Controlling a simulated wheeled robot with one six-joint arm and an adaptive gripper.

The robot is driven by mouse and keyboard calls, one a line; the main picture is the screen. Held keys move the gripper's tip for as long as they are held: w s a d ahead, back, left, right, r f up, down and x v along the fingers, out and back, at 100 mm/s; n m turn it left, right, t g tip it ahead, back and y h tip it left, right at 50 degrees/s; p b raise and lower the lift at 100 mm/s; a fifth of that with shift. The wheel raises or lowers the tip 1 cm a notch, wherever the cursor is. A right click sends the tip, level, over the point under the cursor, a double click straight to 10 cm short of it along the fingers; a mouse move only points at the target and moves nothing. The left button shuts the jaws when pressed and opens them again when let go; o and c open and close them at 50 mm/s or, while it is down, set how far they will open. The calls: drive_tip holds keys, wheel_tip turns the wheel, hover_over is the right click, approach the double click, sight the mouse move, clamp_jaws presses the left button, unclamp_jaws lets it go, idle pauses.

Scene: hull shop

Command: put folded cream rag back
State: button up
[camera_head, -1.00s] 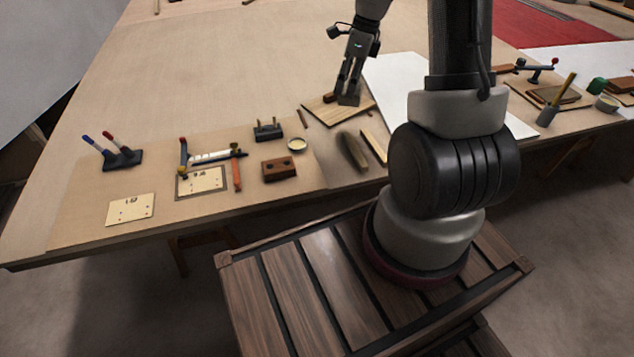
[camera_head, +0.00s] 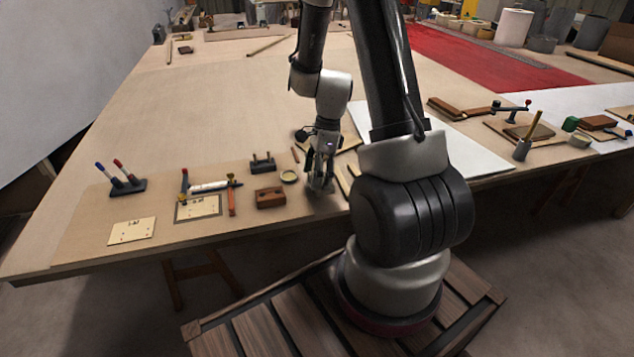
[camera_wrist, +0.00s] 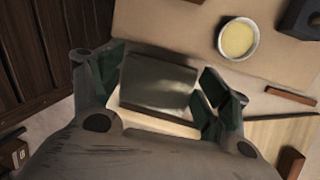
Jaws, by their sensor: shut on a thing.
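My gripper (camera_head: 320,180) hangs low over the bench near its front edge. In the wrist view its two dark green fingers (camera_wrist: 160,90) close on a grey, flat-sided block-like thing (camera_wrist: 158,80). This thing looks grey rather than cream, and I cannot tell if it is the folded rag. It also shows as a grey shape under the fingers in the head view (camera_head: 320,188). I cannot tell whether it touches the bench. No other cream cloth can be made out clearly.
A pale strip (camera_head: 345,182) lies close on the right. A thin wooden board (camera_head: 347,143) lies behind. Cards and tools lie farther left.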

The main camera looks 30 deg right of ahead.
drive_tip(key=shift+f, duration=1.2)
drive_tip(key=shift+f, duration=0.1)
drive_tip(key=o, duration=1.3)
drive_tip(key=shift+o, duration=0.2)
